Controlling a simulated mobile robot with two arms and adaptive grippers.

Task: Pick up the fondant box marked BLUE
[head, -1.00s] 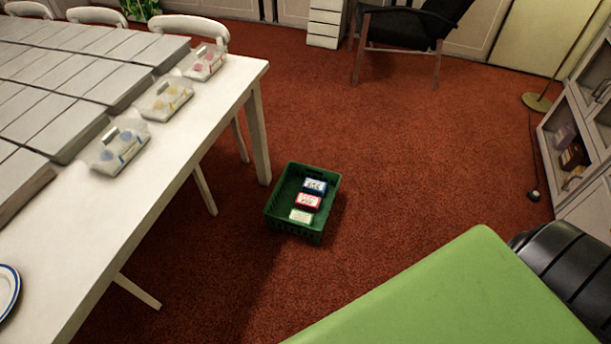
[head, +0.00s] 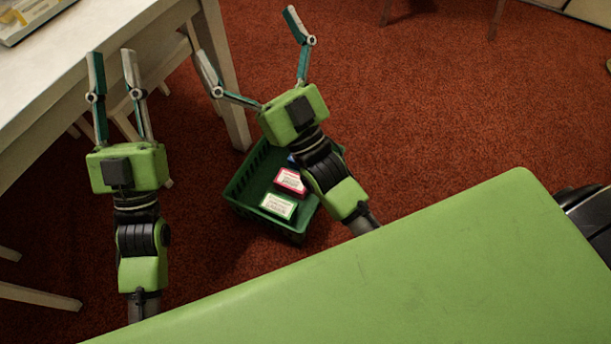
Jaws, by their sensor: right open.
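The green basket (head: 236,194) stands on the red carpet below my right arm. In it lie a red-labelled box (head: 291,181) and a green-edged white box (head: 278,206). Only a small blue edge of the BLUE fondant box (head: 292,158) shows beyond the red one; my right gripper and wrist hide the rest. My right gripper (head: 247,36) is spread wide open and empty above the basket's far side, its fingers pointing away from me. My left gripper (head: 112,54) is open and empty to the left of the basket, near the table.
The white table (head: 60,90) fills the upper left, its leg (head: 225,90) just beyond the basket. A tray corner with a yellow item (head: 32,14) lies on it. A white chair stands partly under it. Open carpet (head: 430,110) lies to the right.

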